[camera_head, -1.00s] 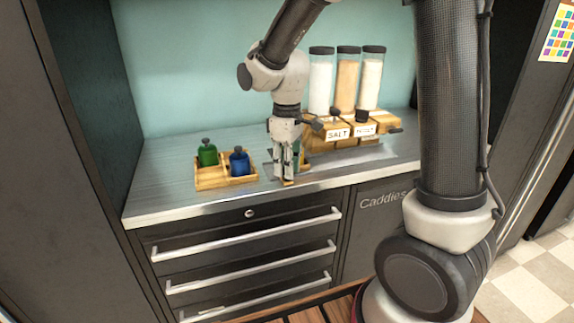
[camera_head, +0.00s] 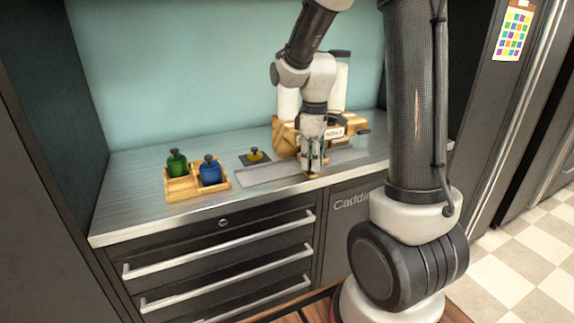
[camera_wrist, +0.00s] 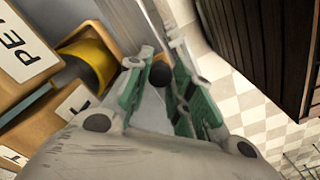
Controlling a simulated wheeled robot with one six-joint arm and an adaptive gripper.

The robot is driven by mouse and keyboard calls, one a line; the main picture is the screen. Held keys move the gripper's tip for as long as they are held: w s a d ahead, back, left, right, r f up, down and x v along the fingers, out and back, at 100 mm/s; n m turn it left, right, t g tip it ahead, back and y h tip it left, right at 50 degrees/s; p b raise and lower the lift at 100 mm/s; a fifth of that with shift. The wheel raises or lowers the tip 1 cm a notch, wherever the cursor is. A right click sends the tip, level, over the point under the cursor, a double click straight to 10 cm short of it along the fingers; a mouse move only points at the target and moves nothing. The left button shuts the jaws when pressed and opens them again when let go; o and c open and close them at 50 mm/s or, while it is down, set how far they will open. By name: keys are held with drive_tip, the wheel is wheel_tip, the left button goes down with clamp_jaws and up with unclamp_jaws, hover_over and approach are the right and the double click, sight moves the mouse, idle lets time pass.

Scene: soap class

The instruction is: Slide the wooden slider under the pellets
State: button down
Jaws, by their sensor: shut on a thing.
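My gripper (camera_head: 312,168) is low over the counter's front part, in front of the dispensers. It is shut on a dark round knob (camera_wrist: 160,75), seen between the fingers in the wrist view. A small wooden end, seemingly the wooden slider (camera_head: 311,176), shows under the fingertips; the rest of it is hidden. The wooden pellets dispenser (camera_head: 333,132) stands right behind my gripper, and its label shows in the wrist view (camera_wrist: 25,45). In the wrist view a yellow rounded thing (camera_wrist: 92,58) is beside the dispensers, left of my fingers. I cannot tell whether the slider is under the pellets.
A grey flat strip (camera_head: 262,177) runs along the counter (camera_head: 130,210), left of my gripper. A wooden caddy (camera_head: 192,190) holds a green bottle (camera_head: 176,163) and a blue bottle (camera_head: 210,172). A yellow knobbed thing (camera_head: 255,156) sits on a dark square. Drawers are below.

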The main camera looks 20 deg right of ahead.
drive_tip(key=d, duration=1)
drive_tip(key=shift+d, duration=0.15)
drive_tip(key=c, duration=1.2)
unclamp_jaws()
drive_tip(key=shift+c, duration=0.2)
